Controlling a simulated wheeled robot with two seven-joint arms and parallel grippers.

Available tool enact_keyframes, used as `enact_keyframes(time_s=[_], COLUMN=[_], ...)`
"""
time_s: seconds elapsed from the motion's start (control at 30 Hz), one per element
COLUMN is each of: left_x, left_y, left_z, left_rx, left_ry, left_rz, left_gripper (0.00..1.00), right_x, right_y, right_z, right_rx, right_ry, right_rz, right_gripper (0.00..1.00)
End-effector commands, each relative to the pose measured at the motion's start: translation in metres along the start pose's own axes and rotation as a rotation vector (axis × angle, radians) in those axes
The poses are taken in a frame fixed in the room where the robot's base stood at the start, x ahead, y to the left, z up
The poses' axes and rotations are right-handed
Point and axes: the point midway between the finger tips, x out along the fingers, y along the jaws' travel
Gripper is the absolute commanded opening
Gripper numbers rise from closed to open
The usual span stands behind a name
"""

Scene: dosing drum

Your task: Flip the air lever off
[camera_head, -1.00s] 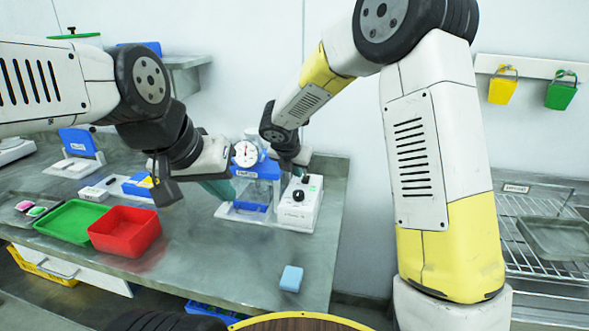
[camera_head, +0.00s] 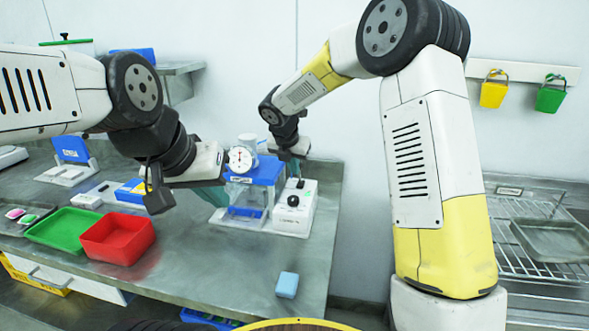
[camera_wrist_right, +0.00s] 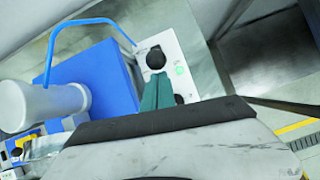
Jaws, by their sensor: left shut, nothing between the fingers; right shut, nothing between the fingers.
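The white control box (camera_head: 294,207) stands on the bench with a black knob (camera_head: 293,201) and a green light. In the right wrist view the knob (camera_wrist_right: 156,58) and green light (camera_wrist_right: 180,70) show on its top face. A small dark part (camera_wrist_right: 179,99) beside my fingertips may be the lever; I cannot tell its position. My right gripper (camera_wrist_right: 158,92) is shut and empty, its teal fingers over the box top; contact is unclear. My left gripper (camera_head: 212,195) is shut and empty, left of the blue-topped dosing unit (camera_head: 258,172), which carries a round dial (camera_head: 240,160).
A red bin (camera_head: 117,240) and a green tray (camera_head: 66,228) sit at the bench's left. A light blue block (camera_head: 287,285) lies near the front edge. A wire rack (camera_head: 520,235) is at the right. The bench front between bin and block is clear.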

Motion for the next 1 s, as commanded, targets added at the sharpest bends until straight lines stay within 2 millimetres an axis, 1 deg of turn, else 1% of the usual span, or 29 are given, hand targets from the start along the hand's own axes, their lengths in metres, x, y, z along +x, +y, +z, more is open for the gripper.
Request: enact_keyframes(time_s=[0.03,0.23,0.47,0.57,0.8,1.0], left_x=[0.0,0.0,0.0,0.0,0.0,0.0], left_y=[0.0,0.0,0.0,0.0,0.0,0.0], left_z=[0.0,0.0,0.0,0.0,0.0,0.0], left_rx=[0.0,0.0,0.0,0.0,0.0,0.0], left_ry=[0.0,0.0,0.0,0.0,0.0,0.0], left_rz=[0.0,0.0,0.0,0.0,0.0,0.0], left_gripper=[0.0,0.0,0.0,0.0,0.0,0.0], right_x=[0.001,0.0,0.004,0.005,0.016,0.025], right_y=[0.0,0.004,0.007,0.009,0.013,0.015], right_z=[0.006,0.024,0.043,0.051,0.074,0.087], right_rx=[0.007,0.0,-0.01,-0.015,-0.014,-0.015], right_ry=[0.031,0.192,0.377,0.384,0.38,0.38], right_rz=[-0.005,-0.028,-0.057,-0.061,-0.061,-0.061], right_gripper=[0.0,0.0,0.0,0.0,0.0,0.0])
